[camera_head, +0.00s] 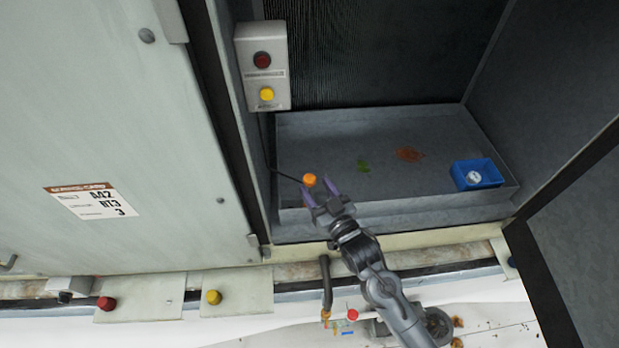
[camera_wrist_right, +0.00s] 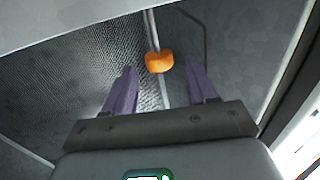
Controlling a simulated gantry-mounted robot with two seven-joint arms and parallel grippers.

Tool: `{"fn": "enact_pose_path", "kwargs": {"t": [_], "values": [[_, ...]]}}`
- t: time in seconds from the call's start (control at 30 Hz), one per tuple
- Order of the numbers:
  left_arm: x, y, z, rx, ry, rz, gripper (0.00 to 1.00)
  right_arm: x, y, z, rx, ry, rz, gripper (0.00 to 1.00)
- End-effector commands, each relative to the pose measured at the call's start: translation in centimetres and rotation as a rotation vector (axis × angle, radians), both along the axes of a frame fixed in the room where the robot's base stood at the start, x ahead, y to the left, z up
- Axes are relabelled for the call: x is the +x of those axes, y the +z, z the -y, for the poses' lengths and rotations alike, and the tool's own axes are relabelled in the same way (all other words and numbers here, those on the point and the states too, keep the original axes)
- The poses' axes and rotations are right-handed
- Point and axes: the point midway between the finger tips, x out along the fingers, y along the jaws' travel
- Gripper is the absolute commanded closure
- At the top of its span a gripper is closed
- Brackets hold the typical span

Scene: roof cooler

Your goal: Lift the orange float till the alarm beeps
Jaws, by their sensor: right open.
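The orange float (camera_head: 310,180) sits at the front left of the grey basin, at the end of a thin dark rod or wire from the left wall. It also shows in the right wrist view (camera_wrist_right: 159,62). My right gripper (camera_head: 320,189) is open. In the head view its purple fingers point at the float. In the wrist view the float lies just beyond and between the fingertips (camera_wrist_right: 164,78), and I see no contact. The alarm box (camera_head: 262,85) hangs on the left post, with a dark red lamp or button and a yellow one. My left gripper is not in view.
The basin (camera_head: 345,125) holds a blue tray (camera_head: 484,183) with a round white item, plus green and brown leaves. A pale panel (camera_head: 110,120) stands left and a dark door (camera_head: 580,240) right. A pipe (camera_head: 326,285) stands below the front sill.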

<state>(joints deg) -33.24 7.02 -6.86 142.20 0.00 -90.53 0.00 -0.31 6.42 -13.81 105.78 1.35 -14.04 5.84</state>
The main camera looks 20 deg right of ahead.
Motion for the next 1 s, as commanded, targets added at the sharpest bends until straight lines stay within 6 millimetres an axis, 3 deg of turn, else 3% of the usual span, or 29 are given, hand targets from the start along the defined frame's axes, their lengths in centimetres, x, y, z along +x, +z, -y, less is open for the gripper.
{"fn": "enact_pose_path", "kwargs": {"t": [0.3,0.7,0.77,1.0], "values": [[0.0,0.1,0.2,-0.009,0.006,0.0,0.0,3.6,0.0,-0.8,0.0,0.0,0.0,0.43],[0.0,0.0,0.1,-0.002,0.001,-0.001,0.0,4.1,0.0,-0.9,0.0,0.0,-0.001,0.43],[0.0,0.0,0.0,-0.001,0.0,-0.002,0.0,4.1,0.0,-0.9,0.0,0.0,-0.001,0.49],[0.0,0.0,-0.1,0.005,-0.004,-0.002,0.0,4.1,0.0,-0.9,-0.001,0.0,-0.001,0.86]]}}
